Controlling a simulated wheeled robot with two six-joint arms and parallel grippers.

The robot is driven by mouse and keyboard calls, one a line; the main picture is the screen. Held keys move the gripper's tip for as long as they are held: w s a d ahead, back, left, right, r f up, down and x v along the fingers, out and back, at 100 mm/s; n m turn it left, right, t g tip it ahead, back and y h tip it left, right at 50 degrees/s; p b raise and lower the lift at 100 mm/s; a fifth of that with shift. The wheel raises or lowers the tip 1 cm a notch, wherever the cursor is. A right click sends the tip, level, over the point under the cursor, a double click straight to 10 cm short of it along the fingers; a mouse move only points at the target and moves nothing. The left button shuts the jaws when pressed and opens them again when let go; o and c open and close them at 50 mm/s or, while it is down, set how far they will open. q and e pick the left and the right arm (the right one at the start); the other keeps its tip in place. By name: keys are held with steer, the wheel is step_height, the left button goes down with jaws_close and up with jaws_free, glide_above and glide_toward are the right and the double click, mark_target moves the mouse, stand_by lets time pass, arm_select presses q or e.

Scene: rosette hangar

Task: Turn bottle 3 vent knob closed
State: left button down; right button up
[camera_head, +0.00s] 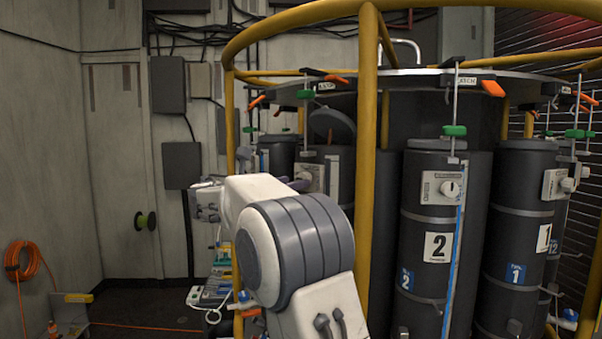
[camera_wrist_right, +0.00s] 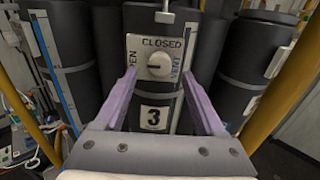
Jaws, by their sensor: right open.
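Bottle 3 (camera_wrist_right: 179,115) is a dark cylinder with a white "3" label in the right wrist view. Its round pale vent knob (camera_wrist_right: 159,65) sits on a white plate marked CLOSED at the top, with lettering at both sides. I cannot tell which mark the knob points to. My right gripper (camera_wrist_right: 159,74) is open, its purple fingers on either side of the knob and plate; contact is not clear. In the head view, my right arm and a yellow post partly hide bottle 3 (camera_head: 346,165), and my right gripper (camera_head: 298,185) shows only partly. My left gripper is not in view.
Bottle 2 (camera_head: 432,275) and bottle 1 (camera_head: 516,240) stand to the right in the head view, with similar knobs. A yellow tube frame (camera_head: 367,90) surrounds the bottles and passes close to my arm. An orange hose coil (camera_head: 28,262) hangs on the left wall.

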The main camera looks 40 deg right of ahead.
arm_select(q)
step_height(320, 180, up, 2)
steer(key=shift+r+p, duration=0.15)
steer(key=shift+p, duration=0.65)
arm_select(e)
steer(key=x, duration=0.4)
steer(key=shift+w+d, duration=0.1)
steer(key=shift+d, duration=0.15)
jaws_close()
